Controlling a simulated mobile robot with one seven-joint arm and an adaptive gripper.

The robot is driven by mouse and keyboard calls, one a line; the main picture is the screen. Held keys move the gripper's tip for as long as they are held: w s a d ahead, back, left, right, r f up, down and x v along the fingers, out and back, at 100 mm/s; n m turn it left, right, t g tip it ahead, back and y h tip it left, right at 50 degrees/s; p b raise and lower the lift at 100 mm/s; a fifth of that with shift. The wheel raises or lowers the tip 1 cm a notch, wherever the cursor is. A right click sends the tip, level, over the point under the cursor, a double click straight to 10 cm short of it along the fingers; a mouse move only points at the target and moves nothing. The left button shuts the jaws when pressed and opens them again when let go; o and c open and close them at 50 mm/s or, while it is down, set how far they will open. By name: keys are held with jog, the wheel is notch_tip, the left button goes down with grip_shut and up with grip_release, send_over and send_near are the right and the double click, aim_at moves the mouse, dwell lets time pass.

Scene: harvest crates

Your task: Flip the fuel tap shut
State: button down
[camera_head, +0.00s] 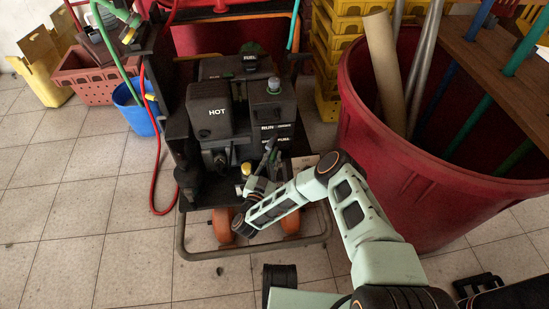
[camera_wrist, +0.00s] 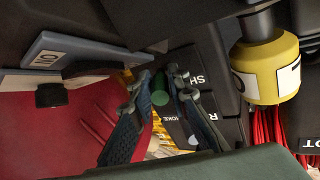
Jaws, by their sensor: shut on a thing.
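In the wrist view my gripper's two fingers (camera_wrist: 168,80) are closed in from both sides on a small green cylindrical piece (camera_wrist: 160,88), which appears to be the fuel tap's lever. The fingers hide most of it, and I cannot tell how far it is turned. In the head view the tap is hidden by my gripper.
A yellow knob (camera_wrist: 264,72) and a grey-blue plate (camera_wrist: 70,52) with a black knob (camera_wrist: 48,95) flank my fingers. A large red bin (camera_head: 440,190) stands right of the engine. A red hose (camera_head: 154,185) and blue bucket (camera_head: 134,110) are left.

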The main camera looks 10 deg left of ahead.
jog(key=shift+a+h, duration=0.1)
jog(key=shift+h, duration=0.2)
jog(key=c, duration=2.1)
grip_release()
